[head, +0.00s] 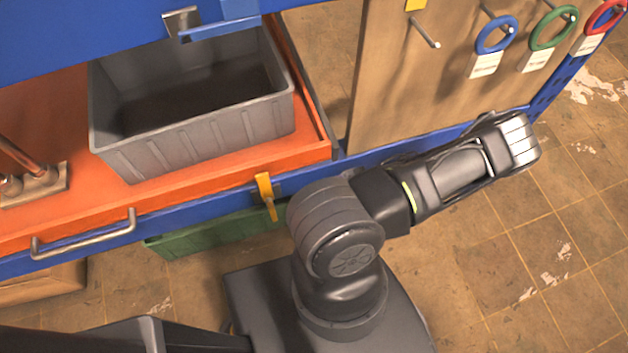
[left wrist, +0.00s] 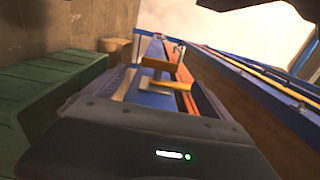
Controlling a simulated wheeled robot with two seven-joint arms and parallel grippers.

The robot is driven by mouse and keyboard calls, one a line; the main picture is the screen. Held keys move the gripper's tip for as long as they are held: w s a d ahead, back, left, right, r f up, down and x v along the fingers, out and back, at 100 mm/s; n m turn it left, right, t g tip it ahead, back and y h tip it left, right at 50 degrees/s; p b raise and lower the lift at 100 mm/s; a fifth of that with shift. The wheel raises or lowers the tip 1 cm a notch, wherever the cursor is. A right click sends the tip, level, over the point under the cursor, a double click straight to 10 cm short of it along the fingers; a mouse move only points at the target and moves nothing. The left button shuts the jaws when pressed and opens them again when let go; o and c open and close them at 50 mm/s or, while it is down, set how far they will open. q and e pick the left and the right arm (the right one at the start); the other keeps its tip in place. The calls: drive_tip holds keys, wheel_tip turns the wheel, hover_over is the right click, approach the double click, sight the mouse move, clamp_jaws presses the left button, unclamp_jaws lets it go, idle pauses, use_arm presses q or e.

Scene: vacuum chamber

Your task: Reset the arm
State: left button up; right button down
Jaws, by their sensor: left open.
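One of my arms crosses the middle of the head view, bent out to the right over the floor beside the blue bench front. No gripper fingers can be made out in that view. In the left wrist view, dark parts of my left gripper (left wrist: 262,14) show at the top right edge, apart and with nothing between them. My right gripper is not in view.
A grey bin (head: 205,145) sits on an orange shelf (head: 230,165) in the blue bench (head: 190,200). Blue, green and red rings (head: 480,45) hang on a pegboard (head: 395,100). A green crate (head: 215,232) stands below. Tiled floor (head: 510,260) at right is clear.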

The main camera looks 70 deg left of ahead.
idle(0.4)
use_arm(q)
drive_tip(key=d+f+m+t, duration=0.5)
drive_tip(key=d+f+m, duration=0.1)
drive_tip(key=d+f, duration=0.25)
drive_tip(key=w+d+f+m+t+h, duration=0.1)
drive_tip(key=w+d+f+m+t, duration=0.2)
drive_tip(key=w+d+m+t, duration=0.25)
drive_tip(key=w+d+f+m+t+h, duration=0.2)
drive_tip(key=w+d+t, duration=0.3)
drive_tip(key=d, duration=0.4)
drive_tip(key=w+d+r+m+t, duration=0.3)
drive_tip(key=w+d+r, duration=0.1)
drive_tip(key=w+d, duration=0.35)
wheel_tip(320, 180, up, 22)
drive_tip(key=w+p, duration=0.1)
drive_tip(key=p, duration=2)
drive_tip(key=shift+a+f+h+p, duration=0.2)
drive_tip(key=shift+f+h+p, duration=0.1)
drive_tip(key=shift+h, duration=0.1)
drive_tip(key=shift+t, duration=0.25)
